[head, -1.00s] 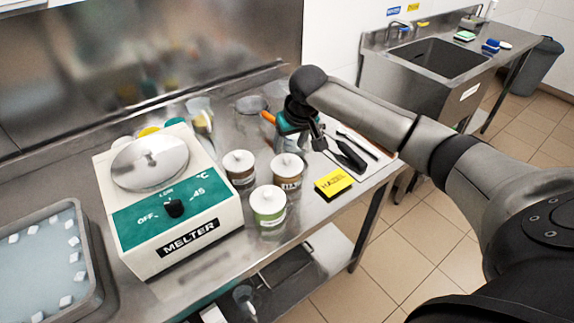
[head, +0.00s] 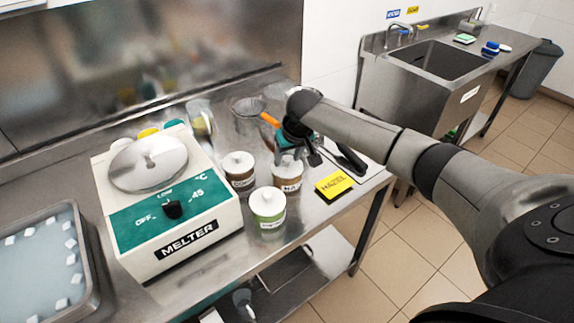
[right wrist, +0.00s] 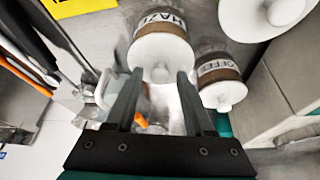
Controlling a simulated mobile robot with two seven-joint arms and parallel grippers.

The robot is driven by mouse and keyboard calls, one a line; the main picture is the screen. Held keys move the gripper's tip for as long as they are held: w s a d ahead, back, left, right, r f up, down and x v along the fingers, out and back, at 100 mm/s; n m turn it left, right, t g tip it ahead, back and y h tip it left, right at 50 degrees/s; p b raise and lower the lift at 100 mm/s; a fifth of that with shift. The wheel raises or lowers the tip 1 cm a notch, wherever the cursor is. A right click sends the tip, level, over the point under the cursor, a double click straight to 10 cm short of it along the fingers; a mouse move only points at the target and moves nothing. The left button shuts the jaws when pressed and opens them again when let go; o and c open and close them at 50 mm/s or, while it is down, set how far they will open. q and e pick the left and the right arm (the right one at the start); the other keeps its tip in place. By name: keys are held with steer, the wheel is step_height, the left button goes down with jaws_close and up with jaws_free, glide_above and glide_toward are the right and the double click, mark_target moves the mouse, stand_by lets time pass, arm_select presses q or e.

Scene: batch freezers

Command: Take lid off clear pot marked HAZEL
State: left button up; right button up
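The clear pot marked HAZEL (head: 288,178) stands on the steel table with brown contents. In the right wrist view, its white lid (right wrist: 163,55) is on the pot, and the label (right wrist: 160,18) shows only partly. My right gripper (head: 298,158) is at this pot and hides most of the lid in the head view. In the right wrist view, its two fingers (right wrist: 161,75) are apart, with the lid's knob side between and just beyond their tips. I cannot tell whether they touch it. My left gripper is not in view.
A brown pot marked COFFEE (head: 239,175) and a green-filled pot (head: 268,210) stand close by, both lidded. A yellow HAZEL card (head: 333,184) lies at the right. The melter (head: 165,195) stands left. Dark-handled tools (head: 350,158) lie behind the card.

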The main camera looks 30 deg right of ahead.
jaws_close()
stand_by(0.5)
